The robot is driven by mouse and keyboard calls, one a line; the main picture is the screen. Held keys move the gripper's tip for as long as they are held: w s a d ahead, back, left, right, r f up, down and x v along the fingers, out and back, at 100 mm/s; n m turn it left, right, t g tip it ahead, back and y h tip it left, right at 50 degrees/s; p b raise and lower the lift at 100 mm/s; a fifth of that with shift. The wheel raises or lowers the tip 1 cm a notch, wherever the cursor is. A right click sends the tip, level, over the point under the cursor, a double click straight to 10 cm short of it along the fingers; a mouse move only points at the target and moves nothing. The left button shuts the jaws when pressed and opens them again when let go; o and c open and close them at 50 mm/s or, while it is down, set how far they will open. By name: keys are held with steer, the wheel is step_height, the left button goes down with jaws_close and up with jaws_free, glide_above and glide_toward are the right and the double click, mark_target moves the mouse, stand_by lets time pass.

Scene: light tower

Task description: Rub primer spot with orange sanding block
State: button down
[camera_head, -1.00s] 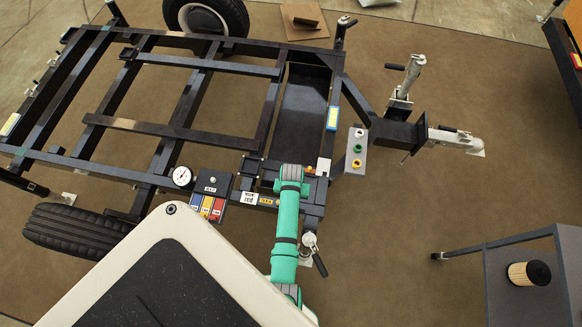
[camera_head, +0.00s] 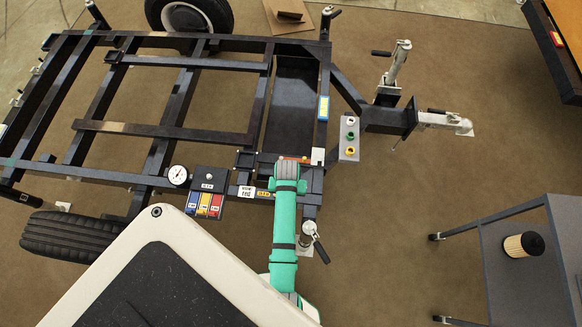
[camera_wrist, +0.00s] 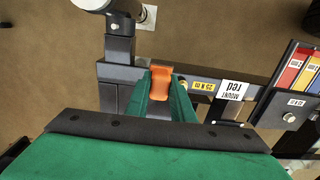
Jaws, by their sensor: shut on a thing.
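The orange sanding block (camera_wrist: 161,82) shows in the wrist view between my green fingers. My gripper (camera_wrist: 160,96) is shut on it, over the dark trailer frame bar (camera_wrist: 208,73). Whether the block touches the bar I cannot tell. In the head view my arm hides the fingers, and an orange strip (camera_head: 294,158) shows just beyond the arm's end. I cannot make out a primer spot in either view; the arm and gripper may cover it.
A jack (camera_head: 312,240) stands close right of my arm. A grey cart (camera_head: 505,270) holds a filter (camera_head: 524,244). Brown floor between is clear.

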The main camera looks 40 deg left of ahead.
steer(key=shift+w+r, duration=0.1)
steer(key=shift+r, duration=0.75)
steer(key=shift+a+r, duration=0.1)
steer(key=shift+r, duration=0.65)
